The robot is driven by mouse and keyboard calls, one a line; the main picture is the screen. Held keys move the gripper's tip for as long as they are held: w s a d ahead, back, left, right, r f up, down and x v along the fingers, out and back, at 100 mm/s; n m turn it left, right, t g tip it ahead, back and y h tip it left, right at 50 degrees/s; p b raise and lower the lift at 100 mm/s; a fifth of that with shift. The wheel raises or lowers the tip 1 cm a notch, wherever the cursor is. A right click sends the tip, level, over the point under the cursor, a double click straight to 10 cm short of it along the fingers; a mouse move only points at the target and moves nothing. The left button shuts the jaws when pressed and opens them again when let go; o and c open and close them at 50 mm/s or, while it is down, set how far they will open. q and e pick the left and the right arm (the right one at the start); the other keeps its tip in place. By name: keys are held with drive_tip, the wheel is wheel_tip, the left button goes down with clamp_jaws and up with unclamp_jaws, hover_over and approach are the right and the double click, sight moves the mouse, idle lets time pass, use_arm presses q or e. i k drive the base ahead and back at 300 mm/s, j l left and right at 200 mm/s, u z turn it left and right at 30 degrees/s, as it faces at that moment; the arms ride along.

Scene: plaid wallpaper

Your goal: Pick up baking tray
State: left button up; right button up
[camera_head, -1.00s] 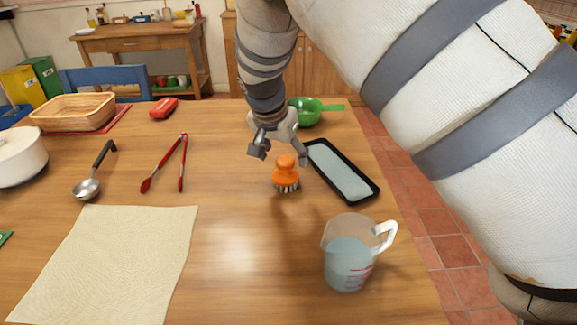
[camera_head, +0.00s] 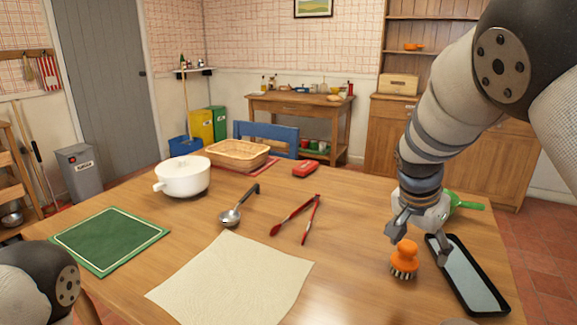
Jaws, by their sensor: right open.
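The baking tray (camera_head: 466,277) is a black, narrow rectangular tray with a pale grey-blue inner face. It lies flat near the right edge of the wooden table. My right gripper (camera_head: 418,243) comes down from the upper right, open, at the far left side of the tray. One finger is by the tray's left rim; I cannot tell if it touches. The other finger is to the left, above and behind an orange scrub brush (camera_head: 405,256). Nothing shows held. My left arm shows only in part at the lower left; its gripper is out of view.
A green-handled vessel (camera_head: 467,204) is partly hidden behind my right gripper. Red tongs (camera_head: 297,218), a ladle (camera_head: 237,207), a cream cloth (camera_head: 235,280), a white pot (camera_head: 183,178) and a basket (camera_head: 237,153) stand or lie further left. Bare wood lies between tongs and brush.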

sight(478, 297)
drive_tip(key=k, duration=1.3)
